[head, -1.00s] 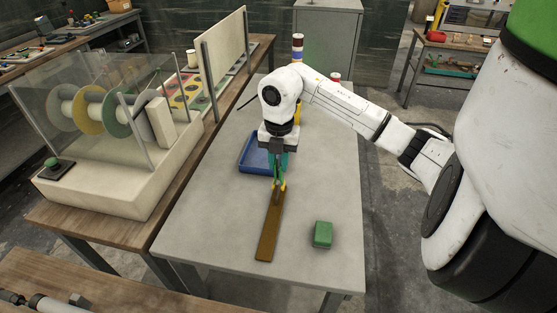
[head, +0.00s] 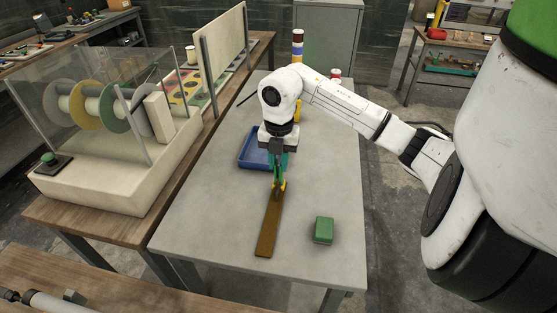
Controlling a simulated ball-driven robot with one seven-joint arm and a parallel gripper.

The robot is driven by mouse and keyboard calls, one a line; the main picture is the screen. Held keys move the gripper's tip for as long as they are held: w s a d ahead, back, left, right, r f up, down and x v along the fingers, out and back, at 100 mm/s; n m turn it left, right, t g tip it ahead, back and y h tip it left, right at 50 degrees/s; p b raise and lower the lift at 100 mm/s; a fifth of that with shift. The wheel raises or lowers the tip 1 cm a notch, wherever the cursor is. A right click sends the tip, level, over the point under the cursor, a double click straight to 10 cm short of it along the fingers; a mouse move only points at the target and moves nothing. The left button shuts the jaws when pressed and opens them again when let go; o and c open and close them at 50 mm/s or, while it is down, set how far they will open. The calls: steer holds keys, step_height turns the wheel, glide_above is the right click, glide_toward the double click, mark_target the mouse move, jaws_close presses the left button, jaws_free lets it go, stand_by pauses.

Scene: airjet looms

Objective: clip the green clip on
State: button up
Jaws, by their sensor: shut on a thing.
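My gripper (head: 278,178) is over the grey table, pointing down, shut on the green clip (head: 275,172). The clip hangs below the jaws, with its lower yellow end at the far end of a brown strip (head: 268,228). The strip lies flat on the table, running toward the near edge. Whether the clip grips the strip or only touches it, I cannot tell at this size. The jaws hide part of the clip.
A blue tray (head: 245,163) lies behind and left of my gripper. A green block (head: 323,230) sits on the table (head: 200,215) at the front right. A machine with reels under a clear cover (head: 100,100) stands on the wooden bench at left.

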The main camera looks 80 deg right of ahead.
steer(key=shift+f, duration=0.2)
steer(key=o, duration=0.7)
steer(key=shift+o, duration=0.2)
steer(key=shift+r, duration=0.1)
step_height(320, 180, up, 11)
steer(key=b, duration=0.1)
steer(key=shift+f+b, duration=0.2)
steer(key=shift+b, duration=0.1)
steer(key=shift+s, duration=0.15)
